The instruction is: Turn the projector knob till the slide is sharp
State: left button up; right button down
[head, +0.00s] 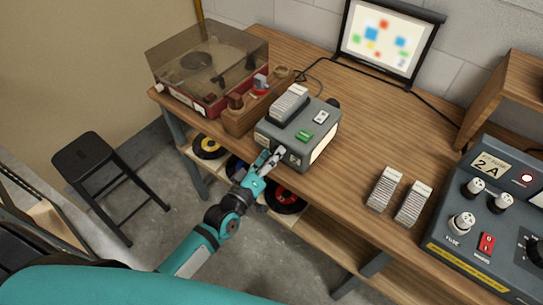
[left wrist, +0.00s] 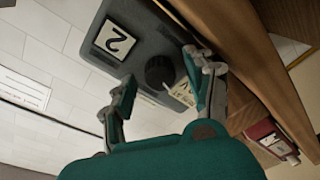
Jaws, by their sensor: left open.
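The grey projector (head: 325,130) stands on the wooden bench with a rack of slides on top. Its black knob (left wrist: 160,71) shows in the left wrist view, beside a plate marked 2 (left wrist: 115,40) and a small pale tag (left wrist: 183,93). My left gripper (head: 271,160) is at the projector's near side, open. In the left wrist view its fingers (left wrist: 159,74) stand on either side of the knob; I cannot tell whether they touch it. In the head view the knob is hidden by the gripper. The slide on the screen (head: 388,42) shows blurred coloured patches. My right gripper is out of view.
A record player (head: 205,68) with a tinted lid and a wooden tray (head: 240,119) stand left of the projector. Two slide stacks (head: 385,190) and a fuse tester (head: 470,215) are to the right. A black stool (head: 92,158) is at left. Records lie on the shelf below.

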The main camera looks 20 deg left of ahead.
pick_arm(q)
grip_shut()
jog(key=m, duration=0.4)
jog(key=shift+p, duration=0.35)
grip_release()
jog(key=v, duration=1.2)
jog(key=shift+f, duration=0.25)
